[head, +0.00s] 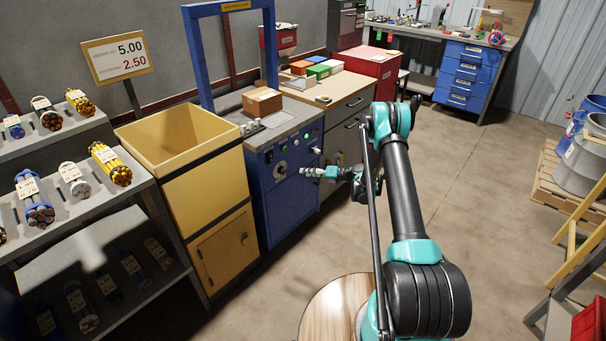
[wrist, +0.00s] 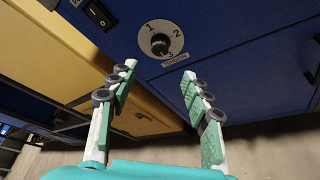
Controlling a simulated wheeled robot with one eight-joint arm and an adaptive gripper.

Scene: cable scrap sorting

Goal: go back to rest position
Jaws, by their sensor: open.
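My gripper (head: 312,172) is in front of the blue machine (head: 290,200) in the head view, with my arm bent at the elbow. In the wrist view my gripper (wrist: 158,95) is open and empty, its two fingers apart. The fingers look apart from the knob, though the exact gap cannot be told.
A yellow bin (head: 190,150) stands left of the machine, beside a shelf (head: 75,215) of cable bundles. A cardboard box (head: 262,101) sits on the machine top. A drawer cabinet (head: 345,110) stands to its right. Floor (head: 480,180) to the right is open; drums on a pallet (head: 560,190) stand far right.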

